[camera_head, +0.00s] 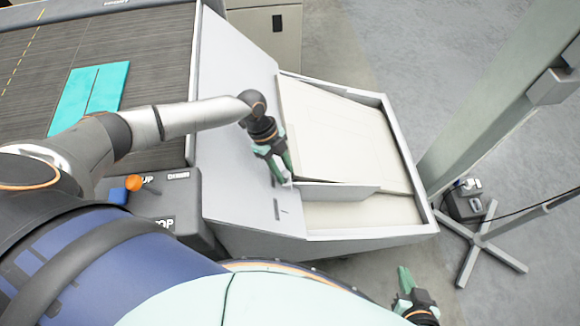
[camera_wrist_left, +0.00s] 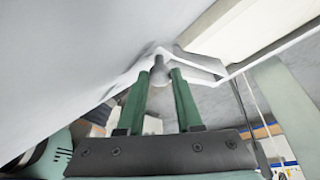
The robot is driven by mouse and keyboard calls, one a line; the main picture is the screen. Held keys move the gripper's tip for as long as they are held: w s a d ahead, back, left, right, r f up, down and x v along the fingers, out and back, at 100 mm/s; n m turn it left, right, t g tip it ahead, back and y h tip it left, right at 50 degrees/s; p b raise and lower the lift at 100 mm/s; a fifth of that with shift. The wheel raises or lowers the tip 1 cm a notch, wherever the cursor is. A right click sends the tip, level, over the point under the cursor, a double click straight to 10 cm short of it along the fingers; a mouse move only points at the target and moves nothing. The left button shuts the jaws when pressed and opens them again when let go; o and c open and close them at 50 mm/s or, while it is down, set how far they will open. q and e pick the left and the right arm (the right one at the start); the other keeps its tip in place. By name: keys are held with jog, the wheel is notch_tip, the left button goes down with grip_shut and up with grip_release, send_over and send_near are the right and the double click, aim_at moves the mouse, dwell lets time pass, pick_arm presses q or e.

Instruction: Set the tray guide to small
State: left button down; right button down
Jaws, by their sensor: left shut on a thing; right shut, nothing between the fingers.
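The tray guide (camera_head: 340,191) is a light grey bar standing across the pale tray (camera_head: 335,110), towards its near end. My left gripper (camera_head: 285,175) is at the guide's left end, beside the sloped grey panel, and is shut on its grey knob. In the left wrist view the knob (camera_wrist_left: 158,66) shows between the green fingertips (camera_wrist_left: 163,72), with the white guide behind it. Small dark marks (camera_head: 277,209) lie on the panel nearer me; I cannot read them. My right gripper (camera_head: 405,280) is shut and empty at the lower right, beyond the tray's near edge.
A dark conveyor (camera_head: 140,60) with a teal piece (camera_head: 92,90) on it lies at the left. A control box (camera_head: 165,205) with an orange knob (camera_head: 134,183) is below it. A grey post (camera_head: 500,110) and a cross-footed stand (camera_head: 480,238) are at the right.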

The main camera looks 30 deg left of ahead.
pick_arm(q)
jog(key=shift+w+a, duration=0.2)
jog(key=shift+w, duration=0.05)
jog(key=c, duration=0.9)
grip_release()
jog(key=o, duration=0.3)
jog(key=shift+s, duration=0.1)
jog(key=v, duration=1.2)
jog(key=shift+r, duration=0.3)
jog(key=shift+s, duration=0.1)
